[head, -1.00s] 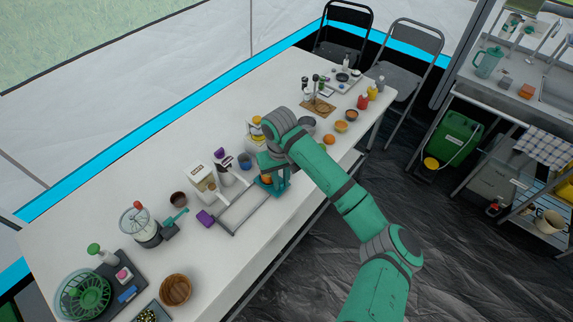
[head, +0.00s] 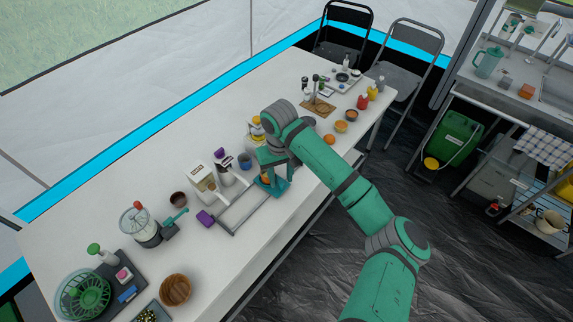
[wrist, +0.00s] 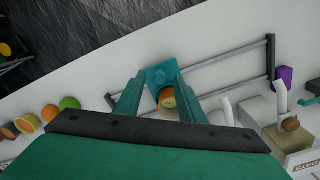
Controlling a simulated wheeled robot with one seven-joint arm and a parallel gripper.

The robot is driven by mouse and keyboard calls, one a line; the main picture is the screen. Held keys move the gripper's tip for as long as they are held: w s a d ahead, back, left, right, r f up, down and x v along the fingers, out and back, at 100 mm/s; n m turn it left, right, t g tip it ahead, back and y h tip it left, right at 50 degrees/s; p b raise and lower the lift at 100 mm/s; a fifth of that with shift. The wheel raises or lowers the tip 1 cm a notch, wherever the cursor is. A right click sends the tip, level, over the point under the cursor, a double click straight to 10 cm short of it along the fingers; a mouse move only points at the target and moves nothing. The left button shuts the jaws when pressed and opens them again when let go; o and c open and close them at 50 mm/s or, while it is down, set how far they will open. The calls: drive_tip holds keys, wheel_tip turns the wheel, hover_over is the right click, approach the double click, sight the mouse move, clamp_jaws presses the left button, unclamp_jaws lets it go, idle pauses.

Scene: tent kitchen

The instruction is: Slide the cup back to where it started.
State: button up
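An orange cup-like piece (wrist: 167,97) shows between my fingers in the wrist view, against a teal block (wrist: 160,74). The block sits at one end of a grey two-bar rail frame (wrist: 228,62); a purple block (wrist: 284,78) is near the other end. In the head view the orange piece (head: 266,178) is mostly hidden by my gripper (head: 271,168). My gripper (wrist: 158,84) has its fingers apart, one on each side of the orange piece; contact is not clear. A dark blue cup (head: 244,160) stands behind the rail frame.
A white dispenser (head: 203,181), a brown cup (head: 179,199) and a blender (head: 140,226) stand left of my gripper. An orange fruit (head: 330,139) and small bowls (head: 341,127) lie to the right. The white table (head: 130,180) is clear toward its back-left edge.

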drive_tip(key=shift+r, duration=2.4)
